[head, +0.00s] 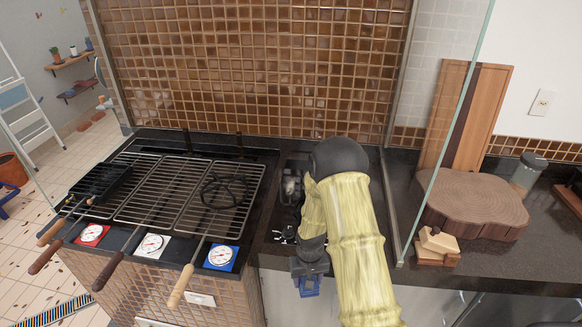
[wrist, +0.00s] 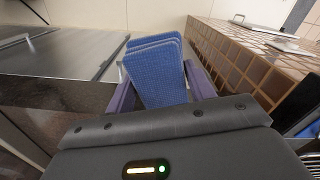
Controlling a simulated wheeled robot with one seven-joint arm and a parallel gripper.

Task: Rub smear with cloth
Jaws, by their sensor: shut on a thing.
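My gripper (wrist: 158,92) is shut on a folded blue cloth (wrist: 155,70), which sits between its two purple-grey fingers in the wrist view. In the head view the cloth (head: 308,286) shows as a small blue patch below my gripper (head: 309,268), in front of the dark counter's front edge. My yellow arm hides part of the counter behind it. I cannot make out a smear in either view.
A grill with several wire racks (head: 150,195) and long wooden handles lies to the left. Three dials line its front. A glass panel (head: 445,140) stands to the right, before a round wooden block (head: 472,205), a tall cutting board (head: 465,115) and small wooden blocks (head: 438,242).

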